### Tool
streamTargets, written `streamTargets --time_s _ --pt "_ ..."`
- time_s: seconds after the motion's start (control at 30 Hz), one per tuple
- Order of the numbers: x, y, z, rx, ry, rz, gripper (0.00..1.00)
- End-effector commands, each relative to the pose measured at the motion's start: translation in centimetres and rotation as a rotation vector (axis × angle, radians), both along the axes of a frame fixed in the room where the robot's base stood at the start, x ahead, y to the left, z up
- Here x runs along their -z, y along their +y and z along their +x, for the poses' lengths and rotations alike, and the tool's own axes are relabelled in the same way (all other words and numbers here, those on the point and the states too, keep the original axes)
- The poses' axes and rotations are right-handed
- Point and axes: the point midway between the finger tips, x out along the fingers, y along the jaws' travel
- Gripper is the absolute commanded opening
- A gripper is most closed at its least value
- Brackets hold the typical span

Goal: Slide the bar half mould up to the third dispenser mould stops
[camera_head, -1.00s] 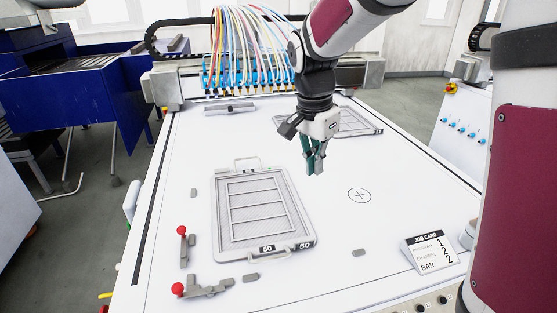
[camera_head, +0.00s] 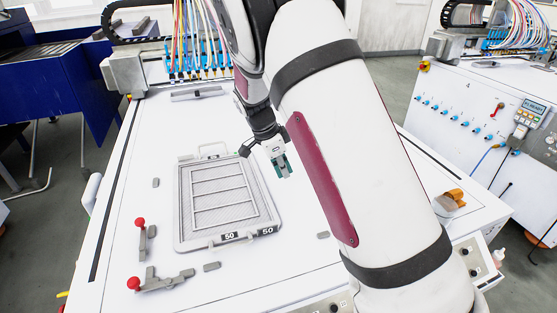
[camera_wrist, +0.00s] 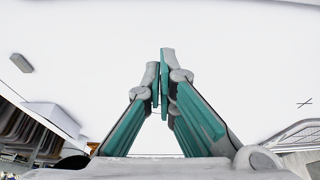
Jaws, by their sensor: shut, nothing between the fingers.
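A grey rectangular mould (camera_head: 226,204) with long inner compartments and "50" labels on its near edge lies flat on the white table in the head view. A wire handle (camera_head: 213,149) stands at its far end. I cannot tell for sure that it is the bar half mould. My gripper (camera_head: 281,166) is just right of its far right part, apart from it and above the table. In the wrist view the green fingers (camera_wrist: 164,62) are shut together with nothing between them. Part of a grey mould (camera_wrist: 300,136) shows at the lower right there.
Red-knobbed grey clamps (camera_head: 145,240) stand left of the mould. Small grey stops (camera_head: 211,267) sit near it, one at right (camera_head: 323,236). Coloured hoses feed a row of blue nozzles (camera_head: 200,72) at the back. My arm hides the table's right middle. A cross (camera_wrist: 304,103) marks the table.

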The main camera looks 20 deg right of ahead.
Motion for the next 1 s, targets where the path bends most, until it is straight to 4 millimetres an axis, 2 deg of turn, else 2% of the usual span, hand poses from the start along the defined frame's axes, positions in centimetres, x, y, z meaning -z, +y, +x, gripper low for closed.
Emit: streamTargets --time_s 0.03,0.17,0.23,0.4,0.57,0.9,1.0 --pt "1.1 -0.4 -0.1 0.002 0.005 -0.001 0.0" --pt "3.3 -1.2 -0.1 0.002 0.005 0.0 0.0" --pt "3.0 0.3 0.0 -0.004 -0.001 0.001 0.0" --pt "3.0 2.2 0.0 -0.003 0.0 0.0 0.0" --pt "3.0 2.9 0.0 -0.002 0.001 0.0 0.0" --pt "3.0 3.1 0.0 -0.002 0.001 0.0 0.0" --pt "3.1 4.2 0.0 -0.005 0.001 0.001 0.0"
